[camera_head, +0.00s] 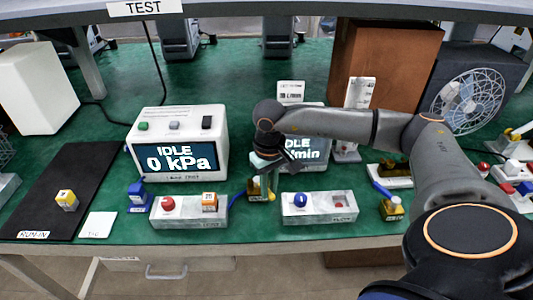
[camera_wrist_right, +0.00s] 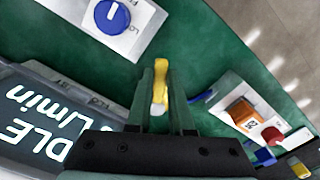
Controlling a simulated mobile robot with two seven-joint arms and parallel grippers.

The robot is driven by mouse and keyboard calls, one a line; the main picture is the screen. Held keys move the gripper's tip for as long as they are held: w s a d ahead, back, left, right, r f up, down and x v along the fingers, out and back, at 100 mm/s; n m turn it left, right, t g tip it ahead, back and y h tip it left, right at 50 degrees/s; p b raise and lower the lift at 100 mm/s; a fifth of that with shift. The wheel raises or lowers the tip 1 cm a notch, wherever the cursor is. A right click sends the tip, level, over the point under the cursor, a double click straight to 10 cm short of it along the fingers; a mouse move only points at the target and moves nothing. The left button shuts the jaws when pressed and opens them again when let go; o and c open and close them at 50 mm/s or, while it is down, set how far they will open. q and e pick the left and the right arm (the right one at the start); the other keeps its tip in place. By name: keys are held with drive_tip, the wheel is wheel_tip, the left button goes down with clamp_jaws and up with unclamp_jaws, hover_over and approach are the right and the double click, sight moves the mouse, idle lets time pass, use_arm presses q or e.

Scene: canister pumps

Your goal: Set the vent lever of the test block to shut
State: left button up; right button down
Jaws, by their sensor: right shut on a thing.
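My right gripper (camera_head: 266,172) reaches down to the bench between two pale control boxes. In the right wrist view, its fingers (camera_wrist_right: 160,92) are closed on a yellow lever (camera_wrist_right: 160,75), which points between them. The lever belongs to a small brass-coloured block (camera_head: 255,189), which I take to be the test block; the gripper hides much of it. The lever's yellow end shows below the gripper in the head view (camera_head: 271,196). I cannot read the lever's markings. My left gripper is not in view.
A pale box with a blue knob (camera_head: 301,199) is close on the right. Another, with a red button (camera_head: 168,203) and orange block (camera_head: 209,200), is on the left. A 0 kPa display (camera_head: 178,158) and a second display (camera_head: 304,149) stand behind.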

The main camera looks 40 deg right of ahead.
drive_tip(key=c, duration=0.8)
unclamp_jaws()
wheel_tip(320, 180, up, 13)
drive_tip(key=shift+f, duration=0.2)
